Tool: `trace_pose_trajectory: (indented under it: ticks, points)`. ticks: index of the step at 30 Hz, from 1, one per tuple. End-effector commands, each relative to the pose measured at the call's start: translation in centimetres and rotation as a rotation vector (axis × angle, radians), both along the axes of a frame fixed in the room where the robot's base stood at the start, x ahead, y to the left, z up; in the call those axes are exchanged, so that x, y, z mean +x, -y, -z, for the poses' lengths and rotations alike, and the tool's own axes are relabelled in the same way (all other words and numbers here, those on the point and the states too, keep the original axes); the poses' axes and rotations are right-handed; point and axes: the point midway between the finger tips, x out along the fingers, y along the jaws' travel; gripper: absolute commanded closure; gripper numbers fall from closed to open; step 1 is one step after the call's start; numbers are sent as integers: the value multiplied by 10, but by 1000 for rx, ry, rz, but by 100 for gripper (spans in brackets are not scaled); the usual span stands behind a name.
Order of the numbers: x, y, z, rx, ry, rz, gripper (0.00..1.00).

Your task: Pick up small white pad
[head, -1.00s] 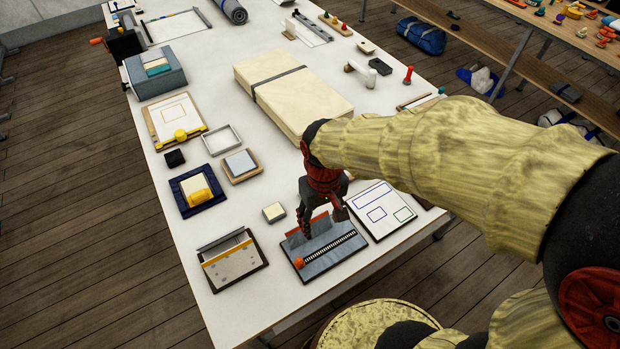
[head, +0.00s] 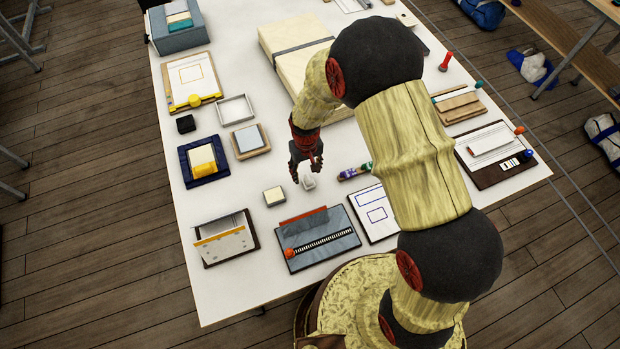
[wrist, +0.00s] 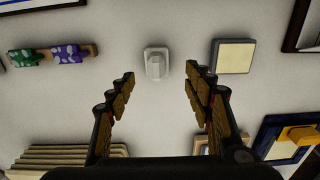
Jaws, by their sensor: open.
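A small white pad (head: 308,183) lies on the white table just below my gripper (head: 306,172) in the head view. In the wrist view the white pad (wrist: 156,63) lies ahead, between the lines of my two fingers, with a raised white piece on top. My gripper (wrist: 160,76) is open and empty, with its fingers on either side of the view and apart from the pad. A square cream pad with a grey edge (head: 274,196) lies to the left; it also shows at right in the wrist view (wrist: 234,56).
A grey zipper board (head: 318,240) lies in front, with a white marked sheet (head: 376,212) beside it. Green and purple patterned pieces (wrist: 50,56) lie left of the pad in the wrist view. A large cream bundle (head: 290,50) lies behind. Bare table surrounds the pad.

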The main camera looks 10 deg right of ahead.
Motion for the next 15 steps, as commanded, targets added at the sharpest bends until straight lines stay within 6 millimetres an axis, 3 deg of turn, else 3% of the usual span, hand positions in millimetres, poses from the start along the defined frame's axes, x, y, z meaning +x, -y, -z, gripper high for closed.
trace_pose_trajectory:
  ticks: [8,15]
  points:
    - [-2,2,23,-1,-2,1,48]
    - [-3,5,57,-1,-2,1,48]
